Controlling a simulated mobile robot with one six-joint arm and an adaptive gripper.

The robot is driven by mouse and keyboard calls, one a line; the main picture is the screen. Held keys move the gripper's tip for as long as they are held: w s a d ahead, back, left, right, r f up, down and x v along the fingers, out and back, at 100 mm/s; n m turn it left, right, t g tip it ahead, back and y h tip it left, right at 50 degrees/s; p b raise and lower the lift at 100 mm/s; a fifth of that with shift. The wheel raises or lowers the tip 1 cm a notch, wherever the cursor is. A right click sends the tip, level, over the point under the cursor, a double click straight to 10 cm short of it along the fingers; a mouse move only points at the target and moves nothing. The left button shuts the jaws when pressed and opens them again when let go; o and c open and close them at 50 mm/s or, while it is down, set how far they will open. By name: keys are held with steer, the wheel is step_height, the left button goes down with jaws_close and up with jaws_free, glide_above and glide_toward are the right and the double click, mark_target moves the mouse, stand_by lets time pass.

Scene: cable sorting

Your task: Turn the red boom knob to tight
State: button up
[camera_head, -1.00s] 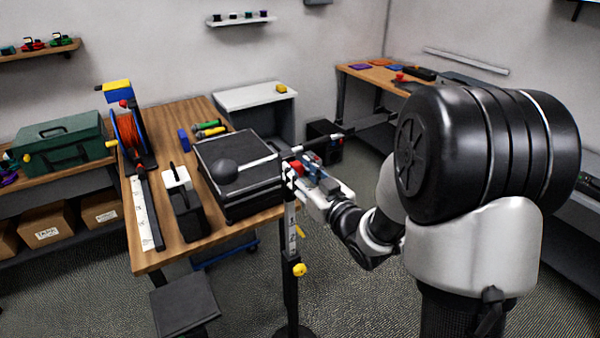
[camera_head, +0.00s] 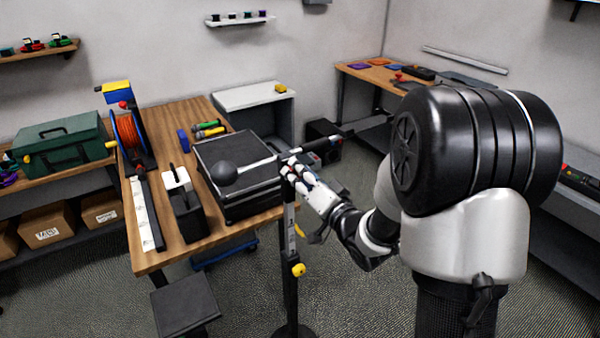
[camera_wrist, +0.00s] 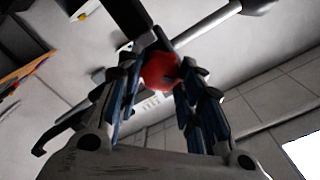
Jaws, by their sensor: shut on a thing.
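The red boom knob (camera_wrist: 159,72) shows in the wrist view, between the two fingers of my gripper (camera_wrist: 160,85). The fingers are shut on it, one on each side. In the head view my gripper (camera_head: 293,172) is at the top of the stand (camera_head: 290,240), and the knob is hidden behind it. The boom (camera_head: 262,161) runs across the stand's top, with a black ball (camera_head: 224,173) at its left end and a dark thicker part at its right end. A yellow knob (camera_head: 298,270) sits lower on the stand.
The wooden workbench (camera_head: 220,232) left of the stand holds a black case (camera_head: 265,206), a cable reel (camera_head: 127,133) and a white-and-black box (camera_head: 186,208). A dark stool (camera_head: 184,305) stands in front. The floor right of the stand is open.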

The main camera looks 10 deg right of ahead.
steer(key=shift+m+p, duration=1.35)
steer(key=shift+m, duration=2.95)
steer(key=o, duration=1.1)
steer(key=shift+f, duration=0.1)
steer(key=shift+c, duration=0.2)
steer(key=v, duration=0.7)
steer(key=shift+s, duration=0.15)
